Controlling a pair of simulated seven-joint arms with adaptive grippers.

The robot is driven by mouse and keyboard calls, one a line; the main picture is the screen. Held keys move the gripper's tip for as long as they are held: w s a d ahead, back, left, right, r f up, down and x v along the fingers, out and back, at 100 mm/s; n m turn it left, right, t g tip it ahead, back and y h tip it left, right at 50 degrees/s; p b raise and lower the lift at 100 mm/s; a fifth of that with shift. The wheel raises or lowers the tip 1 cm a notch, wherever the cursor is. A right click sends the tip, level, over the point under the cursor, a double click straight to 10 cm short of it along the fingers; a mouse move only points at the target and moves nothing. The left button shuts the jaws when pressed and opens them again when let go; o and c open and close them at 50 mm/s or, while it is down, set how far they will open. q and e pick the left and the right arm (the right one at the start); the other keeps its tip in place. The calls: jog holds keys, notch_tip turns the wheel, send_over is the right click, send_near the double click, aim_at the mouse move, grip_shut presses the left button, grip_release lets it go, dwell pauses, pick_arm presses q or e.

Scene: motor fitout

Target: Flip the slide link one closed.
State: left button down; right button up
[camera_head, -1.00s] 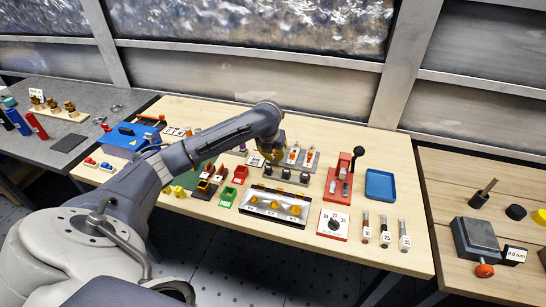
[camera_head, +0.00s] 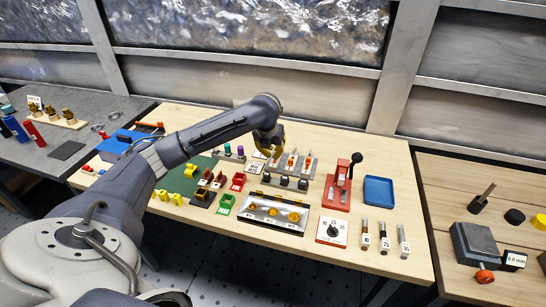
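A grey block (camera_head: 299,170) with a row of upright orange-and-white slide links stands near the back middle of the light wooden bench. The middle link (camera_head: 291,161) and right link (camera_head: 307,163) show clearly. The leftmost link (camera_head: 276,158) is partly behind my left gripper, and I cannot tell whether it is open or closed. My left gripper (camera_head: 270,152) points down at the left end of this block, with yellowish fingers. Its fingertips are small and partly hidden, so contact and opening cannot be told. My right gripper is not in view.
Black knobs (camera_head: 285,180) stand in front of the links. A tray with yellow parts (camera_head: 274,215), a red lever press (camera_head: 340,185), a blue tray (camera_head: 379,190) and a dial box (camera_head: 332,229) lie around. Small coloured bins are at left.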

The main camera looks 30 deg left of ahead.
pick_arm(q)
jog(key=shift+v, duration=2.6)
jog(key=shift+d, duration=0.1)
